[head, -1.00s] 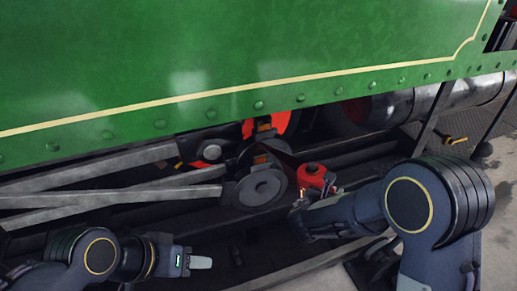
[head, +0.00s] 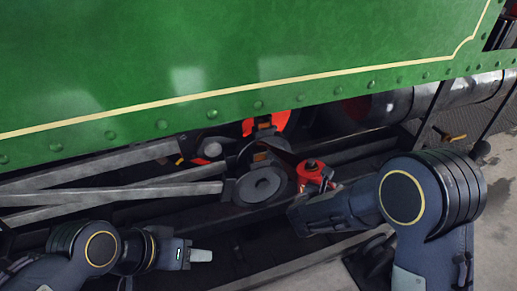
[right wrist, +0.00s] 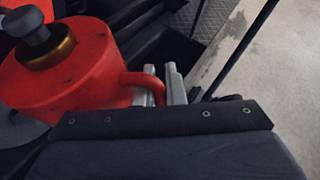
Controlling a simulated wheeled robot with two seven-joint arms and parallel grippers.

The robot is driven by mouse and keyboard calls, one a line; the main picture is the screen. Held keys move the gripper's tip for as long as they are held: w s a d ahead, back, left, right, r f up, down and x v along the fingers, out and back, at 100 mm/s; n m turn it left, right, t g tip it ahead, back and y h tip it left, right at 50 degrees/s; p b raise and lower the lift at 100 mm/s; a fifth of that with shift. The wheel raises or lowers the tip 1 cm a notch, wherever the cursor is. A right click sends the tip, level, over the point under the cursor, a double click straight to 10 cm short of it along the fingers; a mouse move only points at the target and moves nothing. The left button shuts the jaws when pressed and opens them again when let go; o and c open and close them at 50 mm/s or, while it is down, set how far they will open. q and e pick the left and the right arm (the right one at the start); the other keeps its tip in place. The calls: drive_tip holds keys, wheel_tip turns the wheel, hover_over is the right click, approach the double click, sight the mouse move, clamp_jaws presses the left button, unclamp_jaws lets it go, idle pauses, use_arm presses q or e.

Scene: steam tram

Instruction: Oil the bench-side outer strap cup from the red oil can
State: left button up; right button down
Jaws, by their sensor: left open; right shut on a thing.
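The red oil can (head: 310,173) is held by its handle in my right gripper (head: 322,186), just right of a round grey disc (head: 260,186) under the green side panel. In the right wrist view the can (right wrist: 75,75) fills the left side, with a black knob on a brass collar on top. The right gripper's grey fingers (right wrist: 165,88) are shut at its red loop handle. My left gripper (head: 201,255) is open and empty at the lower left. I cannot make out which part is the outer strap cup.
The riveted green side panel (head: 250,60) overhangs the motion parts. Grey rods (head: 110,195) run in from the left. A shiny dark cylinder (head: 390,105) lies behind at the right. Pale floor (head: 495,210) is open at far right.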

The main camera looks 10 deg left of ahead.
drive_tip(key=shift+r, duration=0.2)
wheel_tip(320, 180, up, 2)
drive_tip(key=p, duration=0.4)
drive_tip(key=shift+r+n, duration=0.2)
drive_tip(key=shift+n, duration=0.2)
drive_tip(key=shift+f, duration=0.1)
idle(0.9)
drive_tip(key=shift+f+b, duration=0.7)
drive_tip(key=shift+b, duration=0.5)
drive_tip(key=shift+f+m+b, duration=0.4)
drive_tip(key=shift+f+b, duration=0.25)
drive_tip(key=shift+b, duration=0.5)
idle(0.4)
